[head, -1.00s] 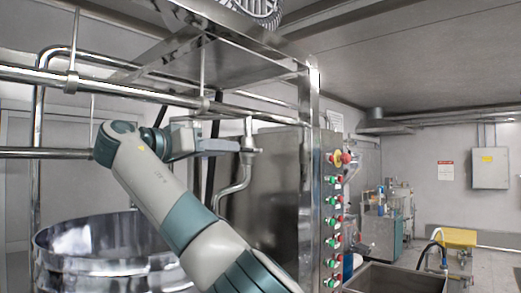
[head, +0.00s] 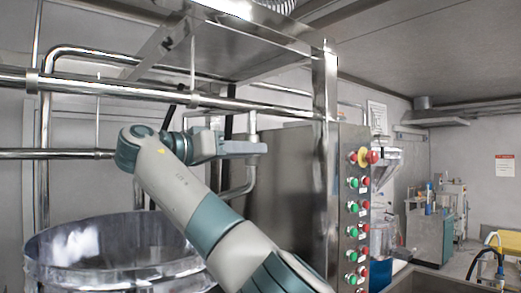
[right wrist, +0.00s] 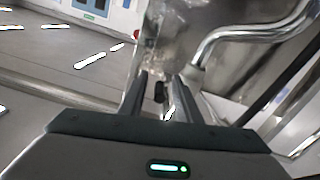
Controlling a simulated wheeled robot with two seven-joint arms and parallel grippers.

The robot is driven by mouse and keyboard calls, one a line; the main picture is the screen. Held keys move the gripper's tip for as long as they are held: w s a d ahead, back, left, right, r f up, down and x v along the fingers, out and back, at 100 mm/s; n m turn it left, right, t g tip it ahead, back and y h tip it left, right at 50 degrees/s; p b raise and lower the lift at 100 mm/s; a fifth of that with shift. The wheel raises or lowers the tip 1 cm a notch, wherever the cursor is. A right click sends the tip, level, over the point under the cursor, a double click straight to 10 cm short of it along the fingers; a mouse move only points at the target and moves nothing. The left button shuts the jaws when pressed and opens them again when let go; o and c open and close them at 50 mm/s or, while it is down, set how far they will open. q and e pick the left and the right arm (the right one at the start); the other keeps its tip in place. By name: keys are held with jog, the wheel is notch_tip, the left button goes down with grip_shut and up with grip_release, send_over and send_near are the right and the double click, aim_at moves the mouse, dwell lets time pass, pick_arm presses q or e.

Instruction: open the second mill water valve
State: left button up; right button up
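My right gripper (head: 258,148) is at the upper part of a bent steel pipe (head: 250,180) beside the tall steel cabinet. Its fingers cross in front of the pipe and hide the fitting there. In the right wrist view the two fingers of my right gripper (right wrist: 163,98) stand apart. A small black part (right wrist: 159,92), perhaps a valve handle, shows between them, with gaps visible; I cannot tell whether it is touched. The bent pipe (right wrist: 255,35) runs to the upper right there. My left gripper is not in view.
A large round steel vessel (head: 50,270) stands below my right arm. Horizontal pipes (head: 110,87) cross above. The steel cabinet (head: 285,190) carries a column of red and green buttons (head: 353,208) on its right. A steel sink edge (head: 435,278) is at lower right.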

jog(key=shift+s+a, duration=0.15)
jog(key=shift+a, duration=0.05)
grip_shut()
jog(key=shift+f+b, duration=0.2)
jog(key=shift+b, duration=0.3)
jog(key=h+b, duration=0.1)
jog(key=b, duration=0.2)
jog(key=f+t+h+b, duration=0.1)
jog(key=b, duration=0.2)
jog(key=t+h+b, duration=0.1)
jog(key=b, duration=0.2)
jog(key=shift+d+f, duration=0.25)
jog(key=shift+f, duration=0.05)
jog(key=shift+r+t+h, duration=0.1)
jog(key=shift+t+h, duration=0.2)
